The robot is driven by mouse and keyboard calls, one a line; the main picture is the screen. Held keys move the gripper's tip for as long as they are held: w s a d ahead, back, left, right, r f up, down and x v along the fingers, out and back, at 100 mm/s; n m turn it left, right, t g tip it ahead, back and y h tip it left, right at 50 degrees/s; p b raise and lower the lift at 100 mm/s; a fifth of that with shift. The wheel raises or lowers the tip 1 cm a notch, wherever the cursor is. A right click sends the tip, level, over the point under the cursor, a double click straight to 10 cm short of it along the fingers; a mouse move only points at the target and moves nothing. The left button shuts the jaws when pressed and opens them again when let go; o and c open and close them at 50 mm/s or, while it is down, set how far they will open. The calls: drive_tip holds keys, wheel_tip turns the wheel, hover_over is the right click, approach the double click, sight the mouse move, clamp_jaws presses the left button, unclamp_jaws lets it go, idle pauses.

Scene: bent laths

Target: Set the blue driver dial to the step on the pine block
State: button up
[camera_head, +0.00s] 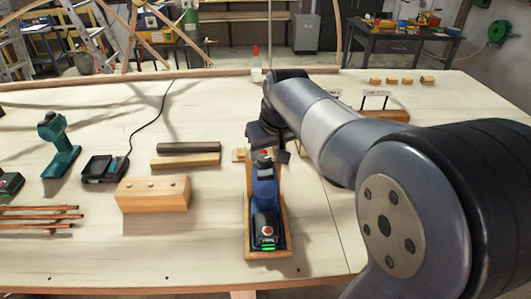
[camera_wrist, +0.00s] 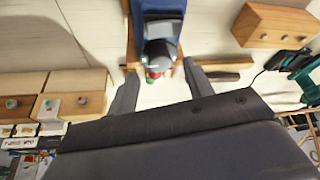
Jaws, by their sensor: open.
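The blue driver (camera_head: 265,192) lies in a wooden cradle (camera_head: 250,240), its green-lit end toward me. In the wrist view the driver (camera_wrist: 163,25) enters from the top, with a grey nose and a small red and green tip (camera_wrist: 152,76). My gripper (camera_head: 267,150) is at the driver's far end. In the wrist view my gripper (camera_wrist: 160,72) is open, one finger on each side of the nose, apart from it. The dial's setting is too small to read. A pine block (camera_head: 152,194) with several screw heads stands left of the driver; its step marking is not legible.
A dark bar (camera_head: 190,147) and a wooden bar (camera_head: 186,161) lie behind the pine block. A green drill (camera_head: 57,145), a charger (camera_head: 104,168) and thin laths (camera_head: 40,217) are at the left. Small blocks (camera_head: 400,81) stand at the back right. My arm covers the right side.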

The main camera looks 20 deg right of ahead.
sight(264, 160)
drive_tip(key=shift+x, duration=1.15)
drive_tip(key=c, duration=1)
